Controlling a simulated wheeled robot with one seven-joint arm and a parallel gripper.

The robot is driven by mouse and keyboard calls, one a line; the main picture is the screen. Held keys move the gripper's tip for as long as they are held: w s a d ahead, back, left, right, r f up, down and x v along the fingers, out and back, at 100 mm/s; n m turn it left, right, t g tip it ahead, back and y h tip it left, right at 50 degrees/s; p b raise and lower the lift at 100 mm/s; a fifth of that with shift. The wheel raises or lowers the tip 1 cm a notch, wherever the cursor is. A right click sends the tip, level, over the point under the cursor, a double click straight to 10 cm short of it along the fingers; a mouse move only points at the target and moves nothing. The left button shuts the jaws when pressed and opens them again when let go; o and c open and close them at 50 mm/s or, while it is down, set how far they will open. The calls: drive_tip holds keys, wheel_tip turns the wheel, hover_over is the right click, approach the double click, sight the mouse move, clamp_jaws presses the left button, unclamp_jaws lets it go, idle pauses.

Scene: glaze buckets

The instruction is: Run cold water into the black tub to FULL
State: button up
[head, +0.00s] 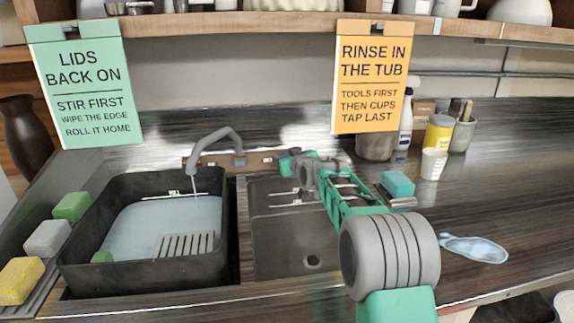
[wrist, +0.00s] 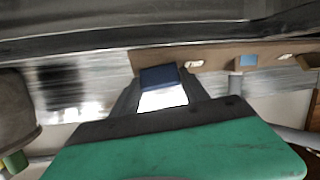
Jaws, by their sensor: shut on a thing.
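The black tub (head: 83,235) stands in the left part of the sink and holds pale water (head: 135,228). A white mark with small lettering (head: 174,193) is on its back wall; the water surface looks just below it. The grey tap (head: 213,137) arches over the tub, and a thin stream (head: 196,203) falls from it into the water. My gripper (head: 288,163) is at the back wall, right of the tap. In the wrist view my gripper (wrist: 162,92) is shut on a dark blue block (wrist: 159,77), seemingly a tap handle, at the brown strip (wrist: 207,60).
Sponges (head: 46,239) line the left edge. The right basin (head: 290,235) is empty. A teal sponge (head: 398,184), white cup (head: 433,164) and bottles stand right of my arm.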

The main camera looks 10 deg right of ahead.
drive_tip(key=shift+a+f+m+h+b, duration=0.15)
drive_tip(key=shift+m+h+b, duration=0.45)
drive_tip(key=shift+m+h, duration=0.65)
drive_tip(key=shift+m, duration=0.45)
drive_tip(key=o, duration=1.4)
drive_tip(key=shift+s, duration=0.15)
drive_tip(key=v, duration=0.7)
drive_tip(key=shift+s, duration=0.35)
